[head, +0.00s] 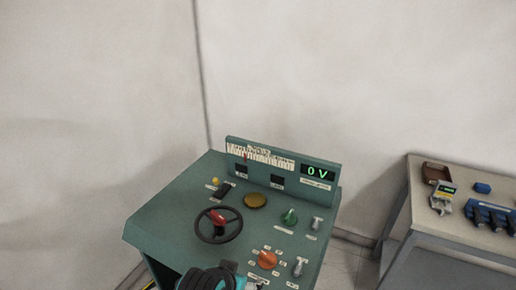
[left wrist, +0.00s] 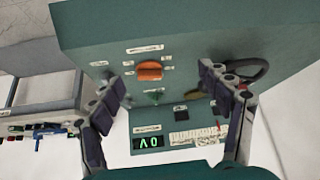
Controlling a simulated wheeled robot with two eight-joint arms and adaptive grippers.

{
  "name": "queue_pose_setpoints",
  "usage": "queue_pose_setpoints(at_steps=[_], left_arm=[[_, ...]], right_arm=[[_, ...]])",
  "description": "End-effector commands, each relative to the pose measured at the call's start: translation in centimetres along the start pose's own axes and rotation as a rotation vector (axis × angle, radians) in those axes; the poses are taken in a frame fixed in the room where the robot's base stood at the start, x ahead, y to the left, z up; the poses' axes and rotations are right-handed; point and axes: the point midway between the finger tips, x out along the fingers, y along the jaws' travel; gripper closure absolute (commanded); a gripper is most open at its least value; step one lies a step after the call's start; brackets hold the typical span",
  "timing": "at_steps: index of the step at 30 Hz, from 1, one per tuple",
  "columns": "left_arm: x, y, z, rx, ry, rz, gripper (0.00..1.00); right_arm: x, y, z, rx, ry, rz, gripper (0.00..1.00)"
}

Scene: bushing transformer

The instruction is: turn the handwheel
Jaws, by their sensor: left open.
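The handwheel (head: 218,225) has a dark round rim and a red part at its middle. It sits on the sloped top of the green control console (head: 160,215), at its left front. In the left wrist view, which shows the console upside down, part of its dark rim (left wrist: 262,70) shows beside the right-hand finger, which hides the rest. My left gripper (left wrist: 162,75) is open and empty, its fingers spread wide to either side of the orange knob in that picture. It does not appear to touch the wheel. My right gripper is not identifiable.
An orange knob (head: 267,260), a green knob (head: 289,217) and toggle switches stand right of the wheel. A raised rear panel carries a display (head: 318,172) reading 0 V. A grey table (head: 430,225) with small items stands at the right. A black and teal part (head: 210,278) shows at the bottom edge.

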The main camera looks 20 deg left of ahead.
Motion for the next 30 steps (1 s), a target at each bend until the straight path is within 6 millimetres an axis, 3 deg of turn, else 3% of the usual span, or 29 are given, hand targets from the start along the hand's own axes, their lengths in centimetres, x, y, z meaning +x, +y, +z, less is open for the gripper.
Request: queue_pose_setpoints(at_steps=[5,12,16,24,30], left_arm=[[-0.5,-0.3,-1.0,0.008,-0.017,-0.005,0.22],[-2.1,-2.6,-7.4,0.084,-0.141,-0.026,0.22],[-2.0,-4.5,-11.0,0.135,-0.228,-0.027,0.22],[0.3,-9.0,-16.9,0.232,-0.406,0.005,0.22],[3.2,-12.8,-19.2,0.294,-0.525,0.054,0.22]], right_arm=[[-0.6,0.0,-0.4,0.000,0.000,0.000,0.36],[-3.8,0.0,-2.7,0.000,0.000,0.000,0.36],[-5.6,0.0,-4.0,0.000,0.000,0.000,0.36],[-9.4,0.0,-6.7,0.000,0.000,0.000,0.36],[-12.0,0.0,-8.6,0.000,0.000,0.000,0.36]])
